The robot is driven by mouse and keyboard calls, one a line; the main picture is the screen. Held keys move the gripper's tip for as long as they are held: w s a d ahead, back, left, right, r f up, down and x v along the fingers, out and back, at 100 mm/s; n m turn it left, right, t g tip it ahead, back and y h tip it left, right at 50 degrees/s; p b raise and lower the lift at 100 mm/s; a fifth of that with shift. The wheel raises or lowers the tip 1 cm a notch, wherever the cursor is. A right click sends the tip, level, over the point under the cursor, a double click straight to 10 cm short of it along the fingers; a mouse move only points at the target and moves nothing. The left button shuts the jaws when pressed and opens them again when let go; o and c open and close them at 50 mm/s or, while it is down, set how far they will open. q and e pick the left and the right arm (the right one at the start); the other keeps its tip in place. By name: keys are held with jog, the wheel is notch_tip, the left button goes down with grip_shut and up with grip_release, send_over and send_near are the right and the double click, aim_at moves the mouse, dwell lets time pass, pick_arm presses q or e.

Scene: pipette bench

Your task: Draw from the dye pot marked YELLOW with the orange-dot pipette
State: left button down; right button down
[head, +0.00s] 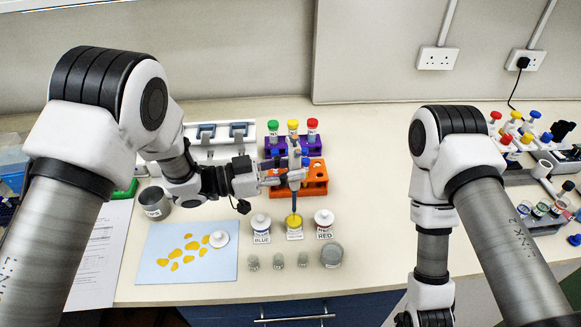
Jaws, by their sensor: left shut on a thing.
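My left gripper (291,178) is shut on an upright pipette (294,199) above the dye pots. The pipette's lower end is at the mouth of the open YELLOW pot (295,233), over or in yellow dye; its exact depth is unclear. No orange dot can be made out on the held pipette, as the gripper covers part of it. The BLUE pot (261,232) is on the left and the RED pot (324,230) on the right, both with white lids. My right arm's gripper is outside the picture at the bottom.
A white lid (219,239) lies on a light blue sheet (160,272) with yellow blotches. Small glass jars (278,261) and a grey cup (331,256) stand in front of the pots. An orange rack (316,187) and purple rack (313,148) stand behind.

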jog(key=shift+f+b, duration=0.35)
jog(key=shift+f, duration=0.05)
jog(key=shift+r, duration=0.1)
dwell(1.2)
